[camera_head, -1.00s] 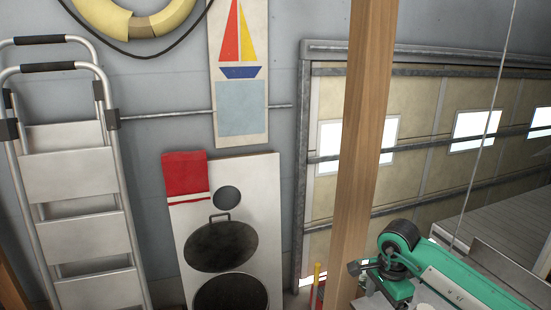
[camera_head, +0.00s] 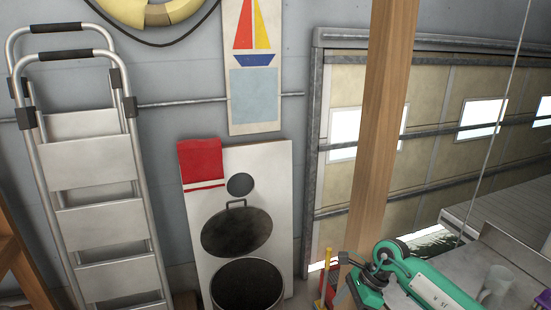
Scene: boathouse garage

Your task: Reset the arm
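Neither of my grippers is in view, and I cannot make out either of my arms for certain. How my arms are posed is hidden from this view.
A stepladder (camera_head: 95,160) leans at the left. A wooden post (camera_head: 380,130) rises right of centre. A green machine (camera_head: 425,285) and a translucent cup (camera_head: 497,284) are at the lower right.

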